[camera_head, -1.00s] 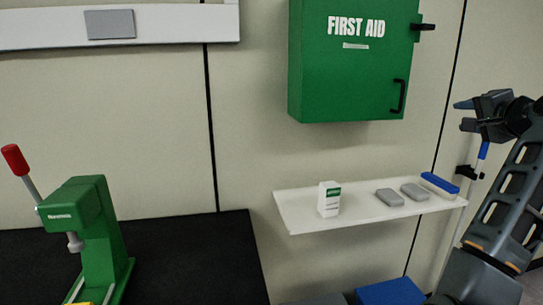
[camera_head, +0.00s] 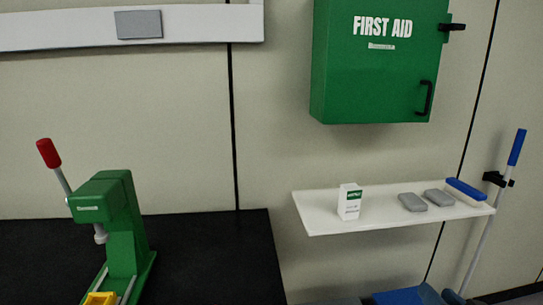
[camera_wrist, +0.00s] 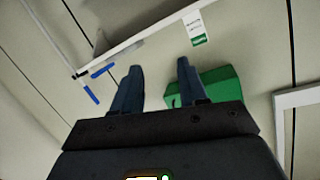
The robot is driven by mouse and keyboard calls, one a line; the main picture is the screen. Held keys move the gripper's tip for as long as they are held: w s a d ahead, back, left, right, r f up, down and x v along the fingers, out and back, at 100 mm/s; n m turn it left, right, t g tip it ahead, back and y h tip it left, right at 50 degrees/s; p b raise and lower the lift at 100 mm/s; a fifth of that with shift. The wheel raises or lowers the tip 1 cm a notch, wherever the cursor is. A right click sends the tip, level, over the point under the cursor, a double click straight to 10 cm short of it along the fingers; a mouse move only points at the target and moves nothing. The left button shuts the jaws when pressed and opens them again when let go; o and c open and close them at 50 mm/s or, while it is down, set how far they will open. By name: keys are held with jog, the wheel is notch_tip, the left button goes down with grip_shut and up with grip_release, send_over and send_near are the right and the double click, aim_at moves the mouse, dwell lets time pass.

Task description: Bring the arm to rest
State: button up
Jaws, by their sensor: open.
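My gripper (camera_wrist: 158,92) shows in the wrist view with its two dark fingers apart and nothing between them. Beyond the fingers the wall appears tilted, with the shelf, the white box and the green first aid cabinet.
A white shelf (camera_head: 330,218) holds a small white box (camera_head: 349,202), two grey items (camera_head: 412,202) and a blue-topped brush (camera_head: 465,190). A green first aid cabinet (camera_head: 375,85) hangs above. A green press (camera_head: 120,225) with a red-knobbed lever stands on the black bench (camera_head: 215,255). A blue-handled pole (camera_head: 500,190) leans right.

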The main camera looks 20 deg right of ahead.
jog(key=s+a+f+n+y, duration=0.2)
jog(key=s+a, duration=0.4)
jog(key=s+a+f+n+y, duration=0.1)
jog(key=s+a+f+n, duration=0.15)
jog(key=s+a, duration=0.4)
jog(key=s+a+r+n+y, duration=0.1)
jog(key=s+a+r, duration=0.1)
jog(key=s+a, duration=0.2)
jog(key=s+a+r+n+y, duration=0.2)
jog(key=s+a+r, duration=0.1)
jog(key=s, duration=0.6)
jog(key=shift+a+t, duration=0.4)
jog(key=shift+a, duration=0.3)
jog(key=shift+s+d, duration=0.1)
